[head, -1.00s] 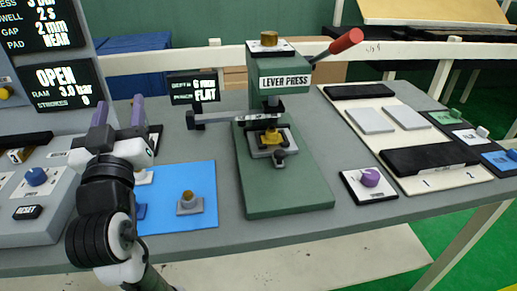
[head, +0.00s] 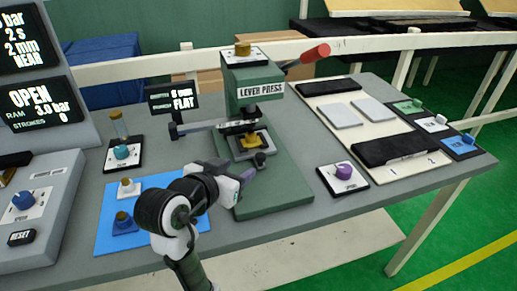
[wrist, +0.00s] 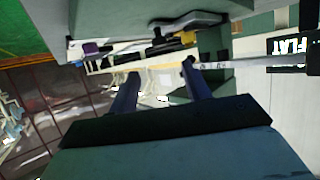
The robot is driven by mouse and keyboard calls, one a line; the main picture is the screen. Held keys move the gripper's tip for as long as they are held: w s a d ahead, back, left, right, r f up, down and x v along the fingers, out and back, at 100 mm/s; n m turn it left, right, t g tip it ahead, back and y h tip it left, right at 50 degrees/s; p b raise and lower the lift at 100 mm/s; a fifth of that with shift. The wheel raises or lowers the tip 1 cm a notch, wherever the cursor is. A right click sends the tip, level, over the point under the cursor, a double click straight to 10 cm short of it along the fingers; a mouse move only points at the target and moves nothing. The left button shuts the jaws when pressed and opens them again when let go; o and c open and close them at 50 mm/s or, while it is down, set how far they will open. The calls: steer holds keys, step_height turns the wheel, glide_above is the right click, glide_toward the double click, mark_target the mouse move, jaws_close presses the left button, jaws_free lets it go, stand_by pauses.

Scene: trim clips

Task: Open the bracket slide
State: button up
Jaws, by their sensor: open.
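The green lever press (head: 280,190) stands mid-bench. On its base is a grey slide plate with a yellow part (head: 249,140) and a dark knob (head: 260,159) at its front; I take this to be the bracket slide. The yellow part also shows in the wrist view (wrist: 187,38). Contact with the knob is not visible.
A grey arm juts left from the press beside the FLAT display (head: 174,99). A blue mat (head: 103,240) with small blocks lies left, partly behind my arm. A purple-knobbed plate (head: 343,172) and a cream board (head: 330,132) are right. The red-handled lever (head: 315,53) stands above.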

mark_target(259, 156)
steer(key=p+x, duration=0.1)
steer(key=x, duration=1)
steer(key=shift+w+d+f, duration=0.1)
steer(key=shift+w+d, duration=0.1)
jaws_close()
